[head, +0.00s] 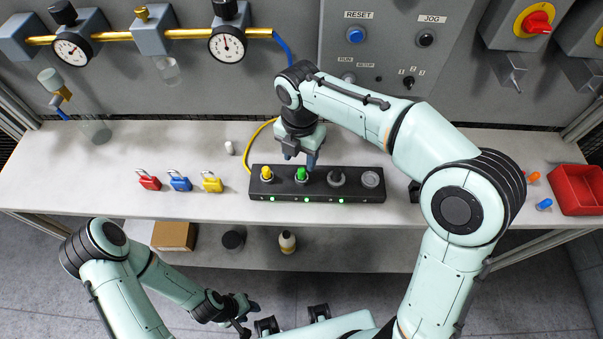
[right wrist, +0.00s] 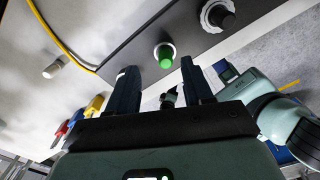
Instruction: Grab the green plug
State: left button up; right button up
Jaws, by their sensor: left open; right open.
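The green plug (head: 301,174) stands upright in the black socket block (head: 262,189) on the bench. It also shows in the right wrist view (right wrist: 165,60), just ahead of the fingertips and between their lines. My right gripper (head: 300,163) is over the block, close to the green plug; its open fingers (right wrist: 157,72) are empty. I cannot tell if a finger touches the plug. My left gripper (head: 250,314) is open and empty, low in front of the bench, away from the block.
Red (head: 149,181), blue (head: 180,182) and yellow (head: 212,183) padlocks stand left. A red bin (head: 577,188) is far right.

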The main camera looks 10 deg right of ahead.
aim_at(301, 170)
jog(key=f, duration=0.2)
jog(key=s+f, duration=0.1)
jog(key=f, duration=0.1)
jog(key=shift+d+b, duration=0.1)
jog(key=shift+b, duration=0.2)
jog(key=shift+w+f, duration=0.1)
jog(key=shift+f, duration=0.4)
grip_shut()
jog(key=shift+r, duration=0.2)
